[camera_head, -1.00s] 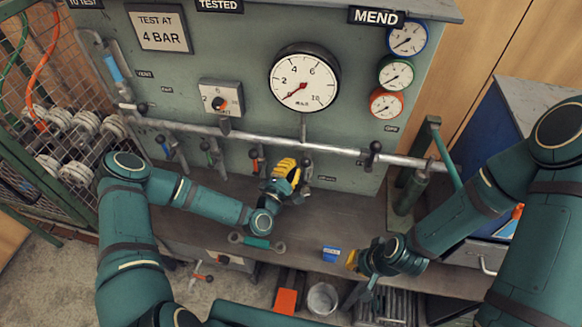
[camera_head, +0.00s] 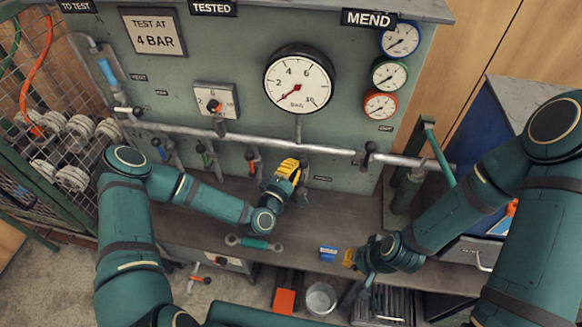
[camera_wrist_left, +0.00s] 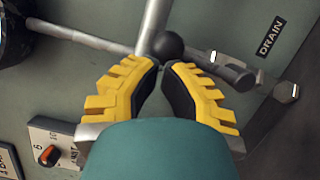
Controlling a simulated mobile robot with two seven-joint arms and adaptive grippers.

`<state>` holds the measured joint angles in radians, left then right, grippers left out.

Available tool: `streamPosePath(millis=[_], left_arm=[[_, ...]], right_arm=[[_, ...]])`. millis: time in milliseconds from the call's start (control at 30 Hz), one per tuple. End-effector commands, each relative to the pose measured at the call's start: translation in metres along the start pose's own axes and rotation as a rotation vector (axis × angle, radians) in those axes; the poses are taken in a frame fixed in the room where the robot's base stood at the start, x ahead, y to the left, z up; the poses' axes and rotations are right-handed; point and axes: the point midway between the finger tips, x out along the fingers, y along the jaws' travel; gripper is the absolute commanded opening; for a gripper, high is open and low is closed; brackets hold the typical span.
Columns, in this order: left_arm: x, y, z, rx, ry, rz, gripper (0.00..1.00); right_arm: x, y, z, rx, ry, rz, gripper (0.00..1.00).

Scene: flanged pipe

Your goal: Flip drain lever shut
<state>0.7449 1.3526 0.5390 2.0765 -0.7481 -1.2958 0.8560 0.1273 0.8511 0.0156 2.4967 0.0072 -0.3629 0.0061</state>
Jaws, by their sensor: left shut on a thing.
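The drain lever shows in the left wrist view as a dark round knob (camera_wrist_left: 168,45) beside the DRAIN label (camera_wrist_left: 270,36). My left gripper (camera_wrist_left: 163,72), with yellow, black-padded fingers, is closed in at this knob, its fingertips around the knob's near side. In the head view my left gripper (camera_head: 296,182) is low on the green panel, under the pressure gauge (camera_head: 298,78); its fingers hide most of the lever there. My right gripper (camera_head: 350,258) is over the bench at the right, away from the panel; whether its fingers are open is unclear.
A long grey pipe (camera_head: 260,143) crosses the panel above my left gripper, with several small levers hanging below it at left. On the bench are a green-handled wrench (camera_head: 254,243) and a small blue block (camera_head: 328,253). A bucket (camera_head: 321,298) stands below.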

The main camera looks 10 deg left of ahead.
Motion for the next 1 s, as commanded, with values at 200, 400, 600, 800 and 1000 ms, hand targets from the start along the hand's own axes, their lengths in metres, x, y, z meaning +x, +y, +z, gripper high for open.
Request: streamPosePath(millis=[200,400,600,800,1000], left_arm=[[0.004,0.002,0.012,0.106,-0.004,-0.031,0.0],[0.009,0.0,0.028,0.27,-0.006,-0.081,0.0],[0.013,-0.006,0.045,0.453,-0.007,-0.137,0.0],[0.018,-0.015,0.059,0.635,-0.006,-0.192,0.0],[0.022,-0.027,0.072,0.818,-0.006,-0.247,0.0]], right_arm=[[-0.004,-0.002,-0.002,0.001,0.004,0.0,0.0],[-0.008,-0.003,-0.004,0.002,0.008,0.001,0.0],[-0.011,-0.004,-0.005,0.003,0.011,0.001,0.0],[-0.012,-0.005,-0.006,0.004,0.013,0.001,0.0],[-0.011,-0.004,-0.006,0.004,0.012,0.001,0.0]])
